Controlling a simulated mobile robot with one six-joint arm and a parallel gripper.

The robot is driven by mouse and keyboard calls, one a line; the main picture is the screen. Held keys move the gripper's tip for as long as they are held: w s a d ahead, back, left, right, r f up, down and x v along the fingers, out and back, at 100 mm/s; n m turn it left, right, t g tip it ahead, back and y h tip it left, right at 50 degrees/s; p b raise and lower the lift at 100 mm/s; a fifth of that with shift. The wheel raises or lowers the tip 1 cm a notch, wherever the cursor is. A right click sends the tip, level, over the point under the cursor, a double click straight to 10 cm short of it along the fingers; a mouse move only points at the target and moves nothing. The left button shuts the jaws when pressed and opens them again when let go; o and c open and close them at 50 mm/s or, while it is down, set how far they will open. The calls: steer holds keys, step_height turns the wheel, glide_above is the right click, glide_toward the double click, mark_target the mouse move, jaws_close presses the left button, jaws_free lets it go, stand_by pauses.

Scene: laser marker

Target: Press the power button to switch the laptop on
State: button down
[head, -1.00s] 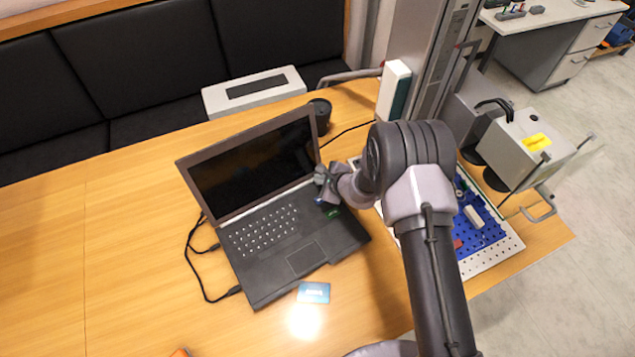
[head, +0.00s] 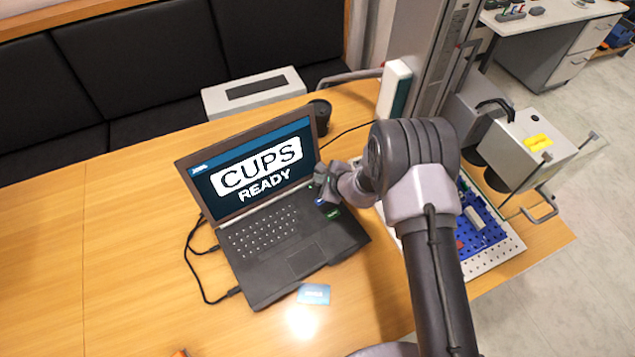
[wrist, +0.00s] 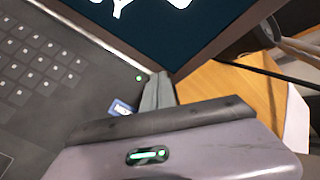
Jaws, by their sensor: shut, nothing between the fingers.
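The black laptop (head: 290,255) stands open on the wooden table. Its screen (head: 255,172) is lit and reads "CUPS READY". My gripper (head: 322,180) is shut and empty over the right side of the keyboard deck, near the hinge. In the wrist view my gripper's fingers (wrist: 158,90) are together at the deck's corner beside the screen. A small round green light (wrist: 139,77) glows on the deck just left of the fingertips. I cannot tell whether it is the power button, or whether the fingers touch the deck.
A blue card (head: 314,293) lies in front of the laptop. Black cables (head: 197,265) run along its left side. A dark cup (head: 320,115) stands behind it. A blue perforated board (head: 480,232) and a grey machine (head: 522,145) are at the right. The table's left side is clear.

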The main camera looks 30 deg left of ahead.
steer(key=shift+r+p, duration=1.1)
steer(key=shift+r, duration=1.95)
steer(key=shift+f, duration=0.1)
